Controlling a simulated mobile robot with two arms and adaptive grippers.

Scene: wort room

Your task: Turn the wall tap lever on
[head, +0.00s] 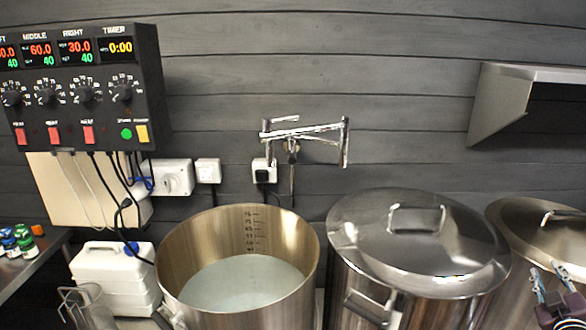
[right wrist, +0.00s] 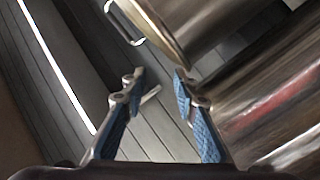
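The wall tap (head: 304,132) is chrome and fixed to the dark plank wall, above and behind the open pot. Its long jointed spout reaches right and turns down at the end. A short lever-like bar (head: 285,119) sticks out at its upper left; I cannot tell whether it is on or off, and no water stream shows. My right gripper (head: 552,279) is at the lower right of the head view, well apart from the tap, in front of the rightmost pot. In the right wrist view its blue-padded fingers (right wrist: 157,78) are spread and empty. My left gripper is out of view.
An open steel pot (head: 174,250) with pale liquid stands below the tap. A lidded pot (head: 350,240) and another lidded pot (head: 510,225) stand to its right. A control panel (head: 80,85) hangs at left; a metal shelf (head: 500,100) juts out at right.

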